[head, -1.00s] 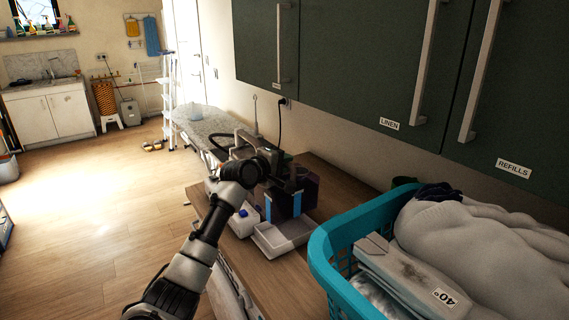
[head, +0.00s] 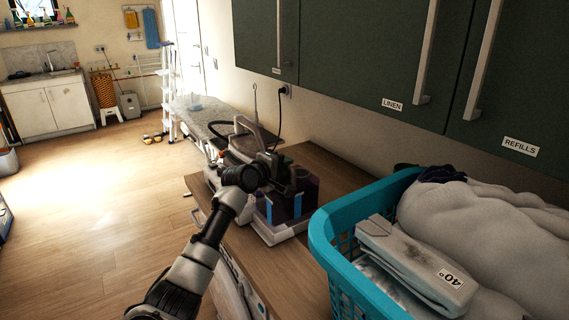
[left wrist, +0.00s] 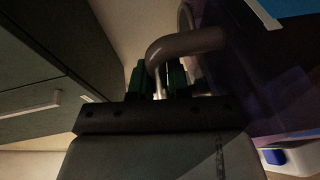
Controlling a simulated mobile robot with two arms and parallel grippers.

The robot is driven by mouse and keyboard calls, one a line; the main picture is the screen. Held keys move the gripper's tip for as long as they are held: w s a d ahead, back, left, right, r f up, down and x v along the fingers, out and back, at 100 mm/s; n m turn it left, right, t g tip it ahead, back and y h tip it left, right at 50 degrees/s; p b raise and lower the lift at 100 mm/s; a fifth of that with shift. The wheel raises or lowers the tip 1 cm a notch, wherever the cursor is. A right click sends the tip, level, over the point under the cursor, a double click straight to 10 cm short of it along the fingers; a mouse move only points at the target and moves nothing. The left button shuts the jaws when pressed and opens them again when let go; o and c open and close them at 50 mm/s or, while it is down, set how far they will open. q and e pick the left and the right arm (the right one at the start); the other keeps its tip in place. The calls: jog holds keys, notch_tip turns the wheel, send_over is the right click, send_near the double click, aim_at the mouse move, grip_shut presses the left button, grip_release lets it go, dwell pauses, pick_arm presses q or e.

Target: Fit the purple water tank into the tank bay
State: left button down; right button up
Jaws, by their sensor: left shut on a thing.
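The purple water tank (head: 307,190) is dark and see-through, with blue strips on its side. It stands about upright over the pale tank bay (head: 274,239), whose front rim shows below it. I cannot tell whether it is fully seated. My left gripper (head: 288,178) is at the top of the tank, shut on its handle. In the left wrist view, the green-padded fingers (left wrist: 163,78) close around the grey curved handle (left wrist: 190,42), and the purple tank wall (left wrist: 262,85) fills the right side. My right gripper is not in view.
An ironing board (head: 200,112) is behind. Dark green cabinets (head: 350,60) hang above. A black cord runs to the wall socket.

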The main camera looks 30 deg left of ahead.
aim_at(284, 179)
pick_arm(q)
jog(key=shift+r, duration=0.2)
dwell(0.4)
jog(key=shift+s+p, duration=0.1)
jog(key=shift+p, duration=0.2)
dwell(0.3)
jog(key=shift+p, duration=0.55)
dwell(1.1)
jog(key=shift+f+b, duration=1.15)
jog(key=shift+f, duration=0.85)
dwell(0.3)
jog(key=c, duration=1.3)
grip_release()
jog(key=shift+c, duration=0.2)
jog(key=o, duration=0.3)
jog(key=shift+s+d, duration=0.15)
jog(key=shift+f, duration=0.45)
jog(key=s+r, duration=0.1)
jog(key=s, duration=0.6)
jog(key=s+a+r+b, duration=0.1)
jog(key=s, duration=0.2)
jog(key=shift+s+r, duration=0.3)
jog(key=shift+s, duration=0.05)
jog(key=shift+f, duration=0.1)
